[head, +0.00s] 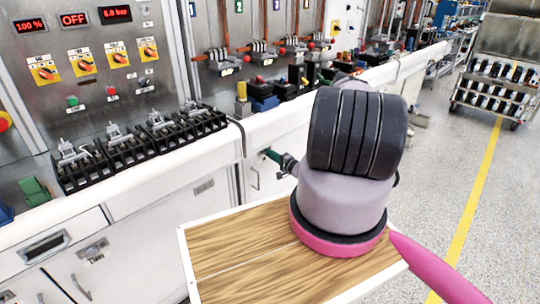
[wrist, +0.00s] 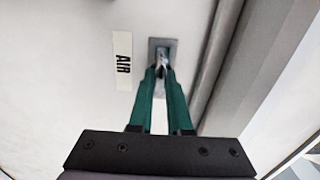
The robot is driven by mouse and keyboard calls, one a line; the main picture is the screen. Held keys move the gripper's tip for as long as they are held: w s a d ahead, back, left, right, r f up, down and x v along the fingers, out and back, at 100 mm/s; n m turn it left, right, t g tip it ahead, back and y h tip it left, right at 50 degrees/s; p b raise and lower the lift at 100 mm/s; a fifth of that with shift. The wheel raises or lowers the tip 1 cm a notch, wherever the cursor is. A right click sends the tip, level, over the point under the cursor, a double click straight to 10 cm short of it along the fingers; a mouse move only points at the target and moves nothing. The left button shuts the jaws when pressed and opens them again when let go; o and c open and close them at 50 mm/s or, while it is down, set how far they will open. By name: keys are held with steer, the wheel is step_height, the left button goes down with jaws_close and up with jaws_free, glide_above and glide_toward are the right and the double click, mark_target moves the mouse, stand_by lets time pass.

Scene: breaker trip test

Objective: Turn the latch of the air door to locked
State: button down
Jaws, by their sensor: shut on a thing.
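The air door (wrist: 60,80) fills the left of the wrist view as a pale panel, with a white label reading AIR (wrist: 122,62). Right of the label is the latch (wrist: 163,44), a small grey metal plate with a turning piece at its middle. My gripper (wrist: 162,68) has its green fingers closed together on that turning piece. The fingertips hide part of it, so its exact angle is hard to tell. In the head view my gripper (head: 268,154) reaches the white cabinet front beside the bench, and my arm hides the latch there.
A grey vertical post or edge (wrist: 225,60) runs close to the right of the latch. Black breakers (head: 120,150) stand on the bench at left. The floor (head: 500,210) at right is clear.

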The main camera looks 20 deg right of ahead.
steer(key=shift+f, duration=0.1)
steer(key=c, duration=0.9)
jaws_free()
steer(key=shift+o, duration=0.2)
steer(key=v, duration=1.1)
